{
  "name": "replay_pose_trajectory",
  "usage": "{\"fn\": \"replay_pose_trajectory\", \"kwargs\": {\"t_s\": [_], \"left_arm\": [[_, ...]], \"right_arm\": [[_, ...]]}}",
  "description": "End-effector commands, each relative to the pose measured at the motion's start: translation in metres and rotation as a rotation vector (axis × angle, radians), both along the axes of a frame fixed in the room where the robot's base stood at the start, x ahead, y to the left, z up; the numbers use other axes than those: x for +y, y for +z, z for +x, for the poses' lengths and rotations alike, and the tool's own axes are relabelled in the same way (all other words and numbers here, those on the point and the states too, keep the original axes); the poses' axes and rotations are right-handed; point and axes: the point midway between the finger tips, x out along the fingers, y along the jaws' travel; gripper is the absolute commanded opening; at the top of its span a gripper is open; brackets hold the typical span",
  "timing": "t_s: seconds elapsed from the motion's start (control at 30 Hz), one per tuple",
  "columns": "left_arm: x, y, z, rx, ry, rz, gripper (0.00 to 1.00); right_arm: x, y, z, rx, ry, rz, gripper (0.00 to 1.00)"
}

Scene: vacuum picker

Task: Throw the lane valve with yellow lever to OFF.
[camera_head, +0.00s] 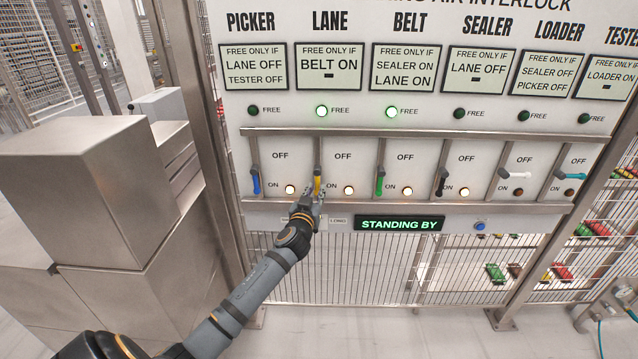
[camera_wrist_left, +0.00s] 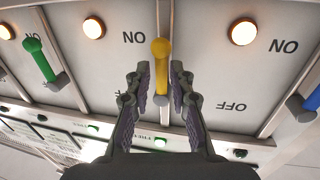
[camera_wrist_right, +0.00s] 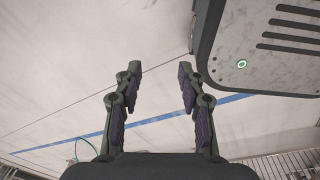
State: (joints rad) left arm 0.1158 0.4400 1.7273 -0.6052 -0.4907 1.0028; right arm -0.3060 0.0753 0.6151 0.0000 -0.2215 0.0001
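The yellow lever (camera_head: 317,183) of the LANE valve points down, beside its ON mark. Its FREE lamp (camera_head: 321,111) glows green and its ON lamp (camera_head: 348,190) is lit. My left gripper (camera_head: 313,196) is at the lower end of this lever. In the left wrist view the yellow lever (camera_wrist_left: 161,62) stands between the two spread fingers of the left gripper (camera_wrist_left: 160,85), with gaps at both sides. My right gripper (camera_wrist_right: 157,85) is open and empty above the floor, away from the panel.
A blue lever (camera_head: 255,183) is left of the yellow one and a green lever (camera_head: 380,184) is right of it, both down. White (camera_head: 516,174) and teal (camera_head: 573,175) levers point sideways. A display (camera_head: 399,224) reads STANDING BY. Metal boxes (camera_head: 85,175) stand at the left.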

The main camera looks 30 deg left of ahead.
Motion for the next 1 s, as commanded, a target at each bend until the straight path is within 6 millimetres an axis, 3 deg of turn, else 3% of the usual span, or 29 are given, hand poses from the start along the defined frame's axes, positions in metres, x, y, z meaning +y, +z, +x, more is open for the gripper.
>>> {"fn": "replay_pose_trajectory", "kwargs": {"t_s": [0.2,0.53,0.7,1.0], "left_arm": [[0.01,0.001,0.029,0.0,0.0,0.0,0.22],[0.012,-0.001,0.034,0.001,-0.001,0.001,0.22],[0.012,-0.001,0.034,0.001,-0.001,0.001,0.0],[0.012,-0.001,0.034,0.001,-0.001,0.001,0.0]], "right_arm": [[-0.005,0.009,0.016,-0.024,0.003,-0.006,0.4],[-0.005,0.008,0.009,-0.014,0.002,-0.006,0.4],[-0.005,0.008,0.007,-0.011,0.002,-0.006,0.4],[-0.004,0.008,0.007,-0.011,0.002,-0.006,0.4]]}}
